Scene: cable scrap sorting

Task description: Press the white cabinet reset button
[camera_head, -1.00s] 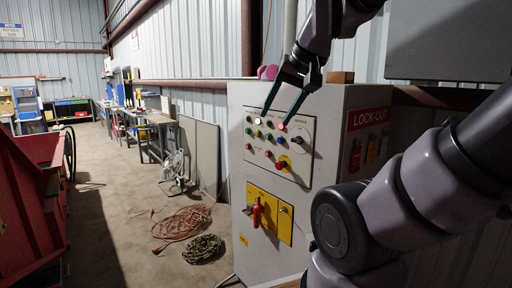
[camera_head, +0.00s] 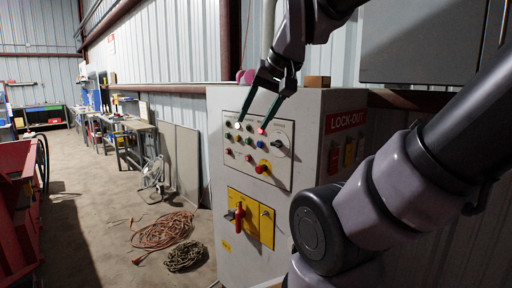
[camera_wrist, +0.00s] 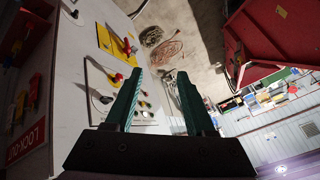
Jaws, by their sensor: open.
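The grey-white cabinet (camera_head: 228,180) stands at centre, with a button panel (camera_head: 284,165) on its front. The white button (camera_head: 238,126) is at the panel's upper left. A lit red button (camera_head: 261,131) is at the upper right. My gripper (camera_head: 251,125) is open and empty, pointing down at the panel's top row. In the head view its left fingertip overlaps the white button's upper edge and its right fingertip the lit red button; contact cannot be told. In the wrist view my gripper (camera_wrist: 157,72) is open beside the panel (camera_wrist: 98,82), whose near part is hidden by a finger.
Below the panel are yellow plates (camera_head: 265,224) with a red handle (camera_head: 239,217). A lock-out board (camera_head: 346,122) is on the cabinet's side. Orange cable (camera_head: 160,232) and a coiled rope (camera_head: 184,256) lie on the floor at left. A red bin (camera_head: 15,200) stands far left.

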